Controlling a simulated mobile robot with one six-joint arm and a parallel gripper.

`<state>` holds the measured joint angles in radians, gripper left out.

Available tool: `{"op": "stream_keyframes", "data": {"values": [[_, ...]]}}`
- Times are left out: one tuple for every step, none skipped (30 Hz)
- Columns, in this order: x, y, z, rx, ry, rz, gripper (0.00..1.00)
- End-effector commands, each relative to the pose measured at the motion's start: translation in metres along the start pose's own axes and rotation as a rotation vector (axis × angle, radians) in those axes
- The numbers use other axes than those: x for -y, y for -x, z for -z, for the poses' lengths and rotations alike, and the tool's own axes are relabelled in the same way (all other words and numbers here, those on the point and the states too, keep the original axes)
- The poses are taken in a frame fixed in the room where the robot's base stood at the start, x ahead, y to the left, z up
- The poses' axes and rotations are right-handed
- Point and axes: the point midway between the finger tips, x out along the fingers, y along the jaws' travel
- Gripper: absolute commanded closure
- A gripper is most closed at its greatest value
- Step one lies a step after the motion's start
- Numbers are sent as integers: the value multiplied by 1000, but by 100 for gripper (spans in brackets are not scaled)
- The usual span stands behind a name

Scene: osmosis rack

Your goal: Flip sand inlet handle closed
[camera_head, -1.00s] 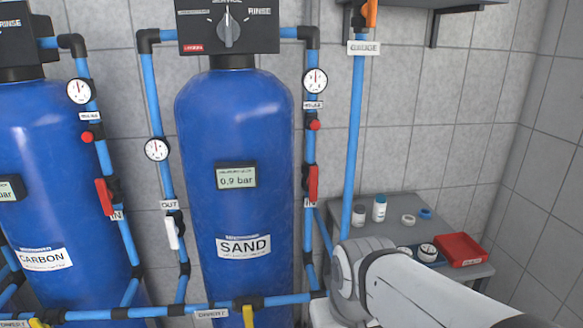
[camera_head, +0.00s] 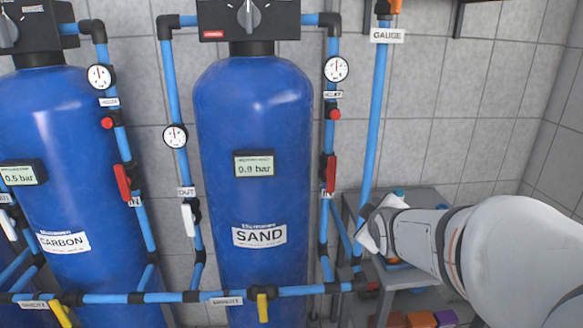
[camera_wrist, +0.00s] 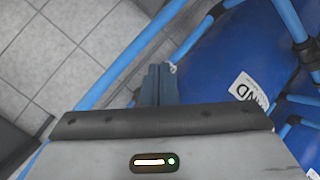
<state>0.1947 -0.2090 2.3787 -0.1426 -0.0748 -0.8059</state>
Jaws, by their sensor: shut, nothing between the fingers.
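The sand inlet handle (camera_head: 330,173) is a red lever on the blue pipe right of the sand tank (camera_head: 255,130), beside an "IN" tag. It lies upright, along the pipe. My gripper's fingers show shut and empty in the wrist view (camera_wrist: 159,84). They point past blue pipes, with the sand tank (camera_wrist: 225,60) and its label to the right. In the head view my arm reaches in from the right, and its hand is right of and below the handle, apart from it. The fingertips are not clear there. I cannot make out the handle in the wrist view.
A blue gauge pipe (camera_head: 374,120) stands between the handle and my arm's side. The carbon tank (camera_head: 60,150) has its own red handle (camera_head: 123,182). A white outlet handle (camera_head: 188,218) is left of the sand tank. A grey table (camera_head: 430,195) is partly hidden behind my arm.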

Motion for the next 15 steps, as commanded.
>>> {"op": "stream_keyframes", "data": {"values": [[-2, -13, 14, -101, 116, -2, 100], [-9, -19, 22, -150, 179, -33, 100], [-17, -25, 31, -211, 258, -74, 100], [-21, -29, 38, -257, 312, -103, 100], [-26, -32, 44, -301, 367, -131, 100], [-29, -35, 52, -357, 433, -165, 100], [-31, -36, 58, -397, 478, -188, 100], [-33, -37, 63, -435, 521, -212, 100], [-34, -38, 68, -482, 570, -239, 100], [-34, -38, 72, -512, 602, -258, 100], [-34, -38, 75, -540, 630, -273, 100], [-35, -38, 79, -572, 661, -293, 100], [-35, -37, 81, -592, 682, -305, 100], [-35, -37, 83, -610, 696, -316, 100], [-34, -36, 85, -628, 714, -326, 100]]}}
